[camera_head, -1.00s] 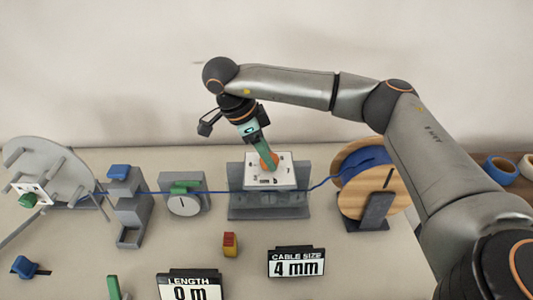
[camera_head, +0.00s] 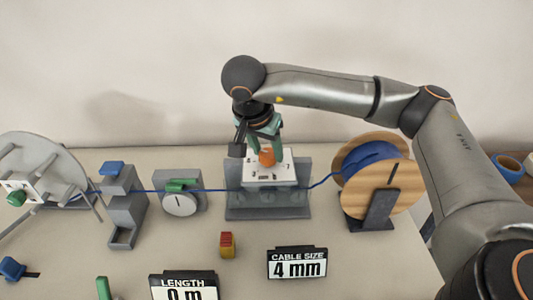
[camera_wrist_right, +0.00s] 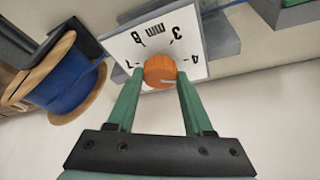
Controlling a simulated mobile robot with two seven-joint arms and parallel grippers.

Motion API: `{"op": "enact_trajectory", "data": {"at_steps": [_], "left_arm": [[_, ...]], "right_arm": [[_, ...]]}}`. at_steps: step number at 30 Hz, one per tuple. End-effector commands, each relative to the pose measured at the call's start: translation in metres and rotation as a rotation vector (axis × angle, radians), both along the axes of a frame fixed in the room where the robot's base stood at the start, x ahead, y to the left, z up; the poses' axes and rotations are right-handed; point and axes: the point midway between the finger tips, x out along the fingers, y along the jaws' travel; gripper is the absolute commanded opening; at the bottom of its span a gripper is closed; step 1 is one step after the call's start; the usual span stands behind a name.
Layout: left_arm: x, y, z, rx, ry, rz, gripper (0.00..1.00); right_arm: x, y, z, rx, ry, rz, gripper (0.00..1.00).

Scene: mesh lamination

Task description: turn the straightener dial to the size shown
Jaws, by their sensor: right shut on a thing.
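The straightener (camera_head: 268,203) is a grey block with a blue cable through it and a white dial plate (camera_head: 284,166) on top. My right gripper (camera_head: 266,156) points down and is shut on the orange dial (camera_head: 267,158). In the right wrist view, the green fingers stand on either side of the dial (camera_wrist_right: 160,69). A pale mark shows on the dial's lower right side. The plate (camera_wrist_right: 120,44) there carries 3, 4, 7 and "mm"; some marks are hidden or hard to read. The cable size sign (camera_head: 297,263) reads 4 mm. My left gripper is out of view.
A wooden spool of blue cable (camera_head: 375,180) stands close to the right of the straightener. A grey dial unit (camera_head: 180,203) and a stepped grey stand (camera_head: 125,220) are to its left. A red and yellow block (camera_head: 227,245) and a length sign (camera_head: 184,287) stand in front.

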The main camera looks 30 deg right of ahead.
Motion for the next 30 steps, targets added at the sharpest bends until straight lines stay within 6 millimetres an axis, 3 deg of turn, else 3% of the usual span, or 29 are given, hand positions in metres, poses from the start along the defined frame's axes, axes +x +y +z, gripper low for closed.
{"op": "enact_trajectory", "data": {"at_steps": [12,29,30], "left_arm": [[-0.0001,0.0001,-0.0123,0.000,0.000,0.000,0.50],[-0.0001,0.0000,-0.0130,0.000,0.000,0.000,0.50],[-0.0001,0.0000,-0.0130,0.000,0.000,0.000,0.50]], "right_arm": [[-0.0017,-0.0009,-0.0018,0.000,0.004,0.196,0.00],[-0.0017,-0.0008,-0.0009,0.001,0.004,0.225,0.00],[-0.0017,-0.0009,-0.0010,0.001,0.004,0.225,0.54]]}}
